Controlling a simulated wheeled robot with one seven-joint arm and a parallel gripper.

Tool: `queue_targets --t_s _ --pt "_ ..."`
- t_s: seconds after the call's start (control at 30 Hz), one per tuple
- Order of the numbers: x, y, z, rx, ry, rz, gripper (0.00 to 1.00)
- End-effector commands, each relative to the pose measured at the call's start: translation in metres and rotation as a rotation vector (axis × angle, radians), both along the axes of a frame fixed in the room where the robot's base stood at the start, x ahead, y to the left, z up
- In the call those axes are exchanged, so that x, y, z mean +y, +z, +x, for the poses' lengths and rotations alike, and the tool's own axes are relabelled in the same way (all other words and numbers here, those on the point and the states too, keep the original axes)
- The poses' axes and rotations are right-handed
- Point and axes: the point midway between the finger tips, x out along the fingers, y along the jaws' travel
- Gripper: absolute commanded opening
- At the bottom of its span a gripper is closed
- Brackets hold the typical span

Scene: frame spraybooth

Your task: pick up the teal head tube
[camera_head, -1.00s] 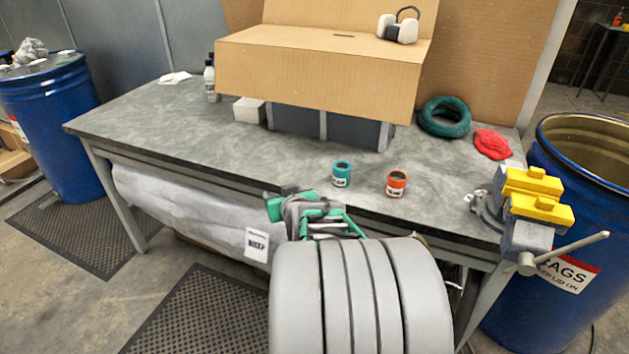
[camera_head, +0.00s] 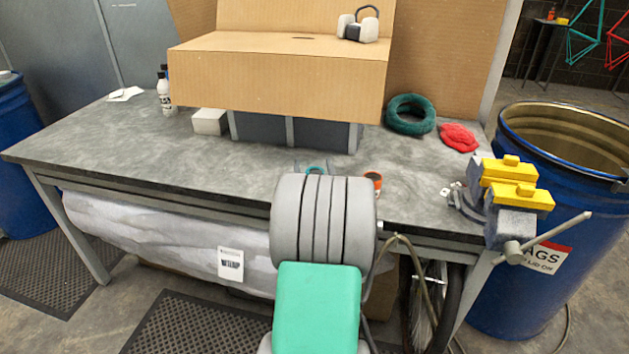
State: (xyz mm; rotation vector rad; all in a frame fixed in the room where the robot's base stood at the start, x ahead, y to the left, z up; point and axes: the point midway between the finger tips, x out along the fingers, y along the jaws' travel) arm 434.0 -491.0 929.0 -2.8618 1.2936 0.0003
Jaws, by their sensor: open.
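The teal head tube (camera_head: 316,170) stands on the grey workbench, near the front edge at the middle. Only its upper rim shows, because my own grey arm link covers the rest. An orange tube (camera_head: 373,178) stands just right of it, partly behind the same link. My gripper is hidden behind my arm, so its distance from the teal tube cannot be told.
The workbench (camera_head: 110,145) is clear on its left part. A cardboard box (camera_head: 280,82) stands behind the tubes. A yellow-jawed vise (camera_head: 512,185) sits at the right corner, beside a blue drum (camera_head: 490,300). A green coil (camera_head: 409,115) and red cloth (camera_head: 459,137) lie at back right.

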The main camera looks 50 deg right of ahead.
Motion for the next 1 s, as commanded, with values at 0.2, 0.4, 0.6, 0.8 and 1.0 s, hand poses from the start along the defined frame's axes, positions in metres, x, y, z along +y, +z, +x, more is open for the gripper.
queue_targets --t_s 0.2,0.4,0.6,0.8,1.0 --pt "-0.0023 0.0002 -0.0001 0.001 -0.003 -0.001 0.69" --pt "-0.0026 0.0002 -0.0007 0.001 -0.004 -0.001 0.53" --pt "-0.0026 0.0002 -0.0009 0.001 -0.004 -0.001 0.36" --pt "-0.0027 0.0002 -0.0010 0.001 -0.004 -0.001 0.20" --pt "-0.0027 0.0001 -0.0011 0.001 -0.004 -0.001 0.04"
